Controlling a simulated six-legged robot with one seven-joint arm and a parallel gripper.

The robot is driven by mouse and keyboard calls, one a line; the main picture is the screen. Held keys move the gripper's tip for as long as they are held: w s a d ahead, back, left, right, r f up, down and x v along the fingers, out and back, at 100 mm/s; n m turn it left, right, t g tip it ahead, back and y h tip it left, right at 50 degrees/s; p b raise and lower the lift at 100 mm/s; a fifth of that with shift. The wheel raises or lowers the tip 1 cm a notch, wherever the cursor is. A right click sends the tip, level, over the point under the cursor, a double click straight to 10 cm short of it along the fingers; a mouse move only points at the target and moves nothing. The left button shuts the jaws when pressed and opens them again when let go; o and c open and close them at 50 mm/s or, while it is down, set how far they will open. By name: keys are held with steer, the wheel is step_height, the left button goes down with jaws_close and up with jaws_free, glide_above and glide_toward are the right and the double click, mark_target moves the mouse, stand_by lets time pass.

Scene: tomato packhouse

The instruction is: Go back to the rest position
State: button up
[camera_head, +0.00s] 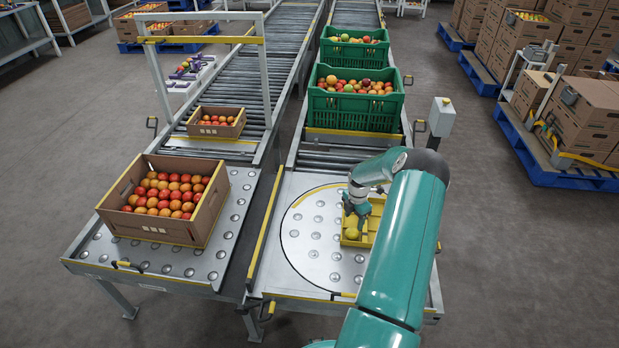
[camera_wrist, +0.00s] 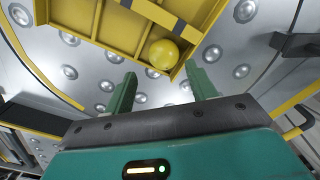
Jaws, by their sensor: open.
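My gripper (camera_head: 355,208) is above the ball-studded steel table at the end of the right conveyor, beside a yellow tray (camera_head: 372,226). In the wrist view my gripper (camera_wrist: 163,90) is open, its two green fingers apart with nothing between them. The yellow tray (camera_wrist: 115,30) lies past the fingertips and holds one yellow-green tomato (camera_wrist: 163,54). The tomato also shows in the head view (camera_head: 352,234). My arm hides part of the tray in the head view.
A cardboard box of tomatoes (camera_head: 212,222) stands on the left table, with a smaller box (camera_head: 232,130) behind it. Green crates of tomatoes (camera_head: 350,118) stand on the right conveyor. A grey post box (camera_head: 441,117) is right of it. Pallets of cartons (camera_head: 560,178) stand at right.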

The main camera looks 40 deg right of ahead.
steer(key=w+a+r+m+h, duration=0.1)
steer(key=w+a+r+m, duration=0.15)
steer(key=a+r, duration=0.5)
steer(key=w+a+r+m+h, duration=0.1)
steer(key=w+a+r, duration=0.3)
steer(key=r, duration=0.7)
steer(key=w+a+r+m+h, duration=0.1)
steer(key=a+r+m, duration=0.1)
steer(key=a+r, duration=0.6)
steer(key=s+a+r+m+t, duration=0.2)
steer(key=s+a+r+m, duration=0.1)
steer(key=a+r, duration=0.75)
steer(key=s+a+r+m+t+y, duration=0.1)
steer(key=s+a+r+m, duration=0.3)
steer(key=s+a, duration=0.5)
steer(key=s+a+r+m+t+y, duration=0.2)
steer(key=s+a+r+m, duration=0.1)
steer(key=s+a, duration=0.6)
steer(key=shift+s+a+r+m+t, duration=0.35)
steer(key=shift+a+r, duration=0.2)
steer(key=shift+r, duration=0.25)
